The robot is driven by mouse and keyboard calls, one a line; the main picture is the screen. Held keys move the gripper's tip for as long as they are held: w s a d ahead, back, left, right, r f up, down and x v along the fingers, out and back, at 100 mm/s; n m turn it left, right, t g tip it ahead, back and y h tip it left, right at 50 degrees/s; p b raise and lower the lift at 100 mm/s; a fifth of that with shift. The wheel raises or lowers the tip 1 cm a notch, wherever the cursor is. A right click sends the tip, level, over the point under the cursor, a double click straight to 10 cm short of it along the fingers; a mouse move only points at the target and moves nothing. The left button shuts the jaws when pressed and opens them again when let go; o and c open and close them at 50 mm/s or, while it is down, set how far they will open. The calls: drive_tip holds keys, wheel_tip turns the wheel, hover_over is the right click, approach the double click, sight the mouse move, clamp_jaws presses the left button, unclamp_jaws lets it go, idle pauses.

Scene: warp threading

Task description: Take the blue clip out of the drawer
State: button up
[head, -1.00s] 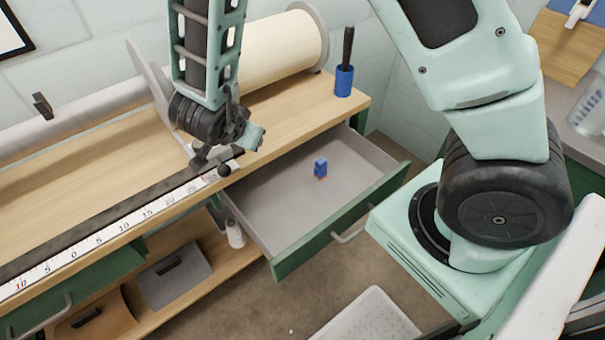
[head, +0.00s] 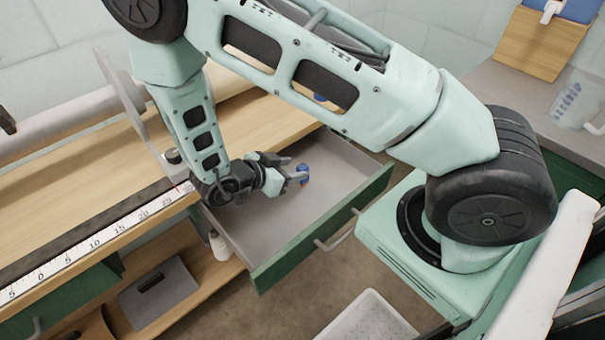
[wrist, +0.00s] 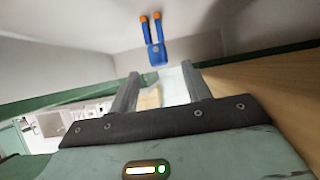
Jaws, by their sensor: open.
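The blue clip (head: 303,170) is in the open drawer (head: 268,222), towards its back right part. My gripper (head: 298,178) is low over the drawer, right beside the clip in the head view. In the wrist view my gripper (wrist: 160,78) is open, with nothing between its two fingers. The clip (wrist: 154,50) there lies just beyond the fingertips, roughly centred, with its two orange-tipped arms pointing away. The fingers seem apart from it. My fingers hide part of the clip in the head view.
The green drawer front (head: 325,230) with its handle stands on the near side. The wooden bench top (head: 85,185) with a measuring scale (head: 100,240) is at left. A white bottle (head: 218,245) stands on the shelf below.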

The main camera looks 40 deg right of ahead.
sight(301, 167)
drive_tip(key=x, duration=0.6)
drive_tip(key=shift+d+f, duration=0.1)
drive_tip(key=shift+d, duration=0.2)
clamp_jaws()
